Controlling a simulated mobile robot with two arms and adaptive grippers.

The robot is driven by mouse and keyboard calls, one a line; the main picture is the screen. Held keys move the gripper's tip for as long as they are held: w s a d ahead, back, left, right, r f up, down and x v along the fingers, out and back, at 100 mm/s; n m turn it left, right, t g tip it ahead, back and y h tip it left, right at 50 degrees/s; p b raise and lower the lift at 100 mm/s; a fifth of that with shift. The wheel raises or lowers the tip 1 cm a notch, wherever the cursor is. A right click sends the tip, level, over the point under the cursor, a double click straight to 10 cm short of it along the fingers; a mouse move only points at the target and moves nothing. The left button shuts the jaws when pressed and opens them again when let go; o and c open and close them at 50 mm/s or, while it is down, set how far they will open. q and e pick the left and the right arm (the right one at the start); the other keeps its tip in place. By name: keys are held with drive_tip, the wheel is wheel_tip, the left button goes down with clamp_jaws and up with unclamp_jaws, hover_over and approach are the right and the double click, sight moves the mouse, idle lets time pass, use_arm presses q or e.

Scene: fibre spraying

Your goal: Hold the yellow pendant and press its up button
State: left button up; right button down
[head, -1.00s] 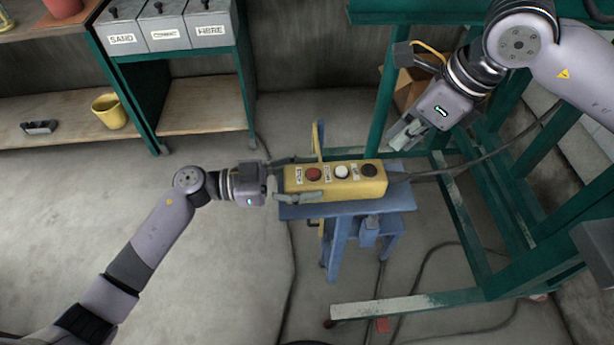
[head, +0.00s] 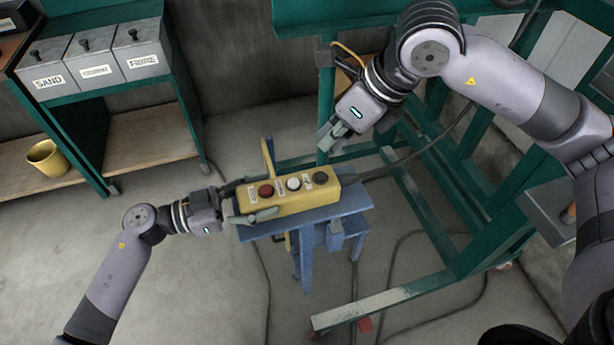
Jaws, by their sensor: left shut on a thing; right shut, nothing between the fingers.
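The yellow pendant (head: 312,196) lies on a small blue stand (head: 345,208) in the middle of the head view. Its top face carries a red button (head: 266,191), a white button (head: 293,184) and a black button (head: 320,178), with labels too small to read. My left gripper (head: 236,203) is shut on the pendant's left end, one finger on each long side. My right gripper (head: 329,138) is shut and empty, above and behind the pendant near the black button, apart from it. A cable leaves the pendant's right end.
A green steel frame (head: 440,215) stands to the right and behind. Dark cables (head: 392,270) lie on the floor. At the left, a shelf unit holds labelled bins (head: 92,60) and a yellow bucket (head: 47,158). The floor at lower left is clear.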

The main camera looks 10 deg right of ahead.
sight(324, 173)
drive_tip(key=m+t, duration=0.1)
drive_tip(key=m, duration=0.2)
drive_tip(key=w+r+m+t+y, duration=0.1)
drive_tip(key=m, duration=0.2)
drive_tip(key=w+r+m+t, duration=0.1)
drive_tip(key=m, duration=0.2)
drive_tip(key=shift+a+m+t+y, duration=0.15)
drive_tip(key=shift+m+t+y, duration=0.15)
drive_tip(key=shift+y, duration=0.1)
drive_tip(key=shift+f, duration=0.15)
drive_tip(key=shift+f, duration=4.3)
drive_tip(key=shift+f, duration=0.1)
drive_tip(key=shift+f, duration=0.3)
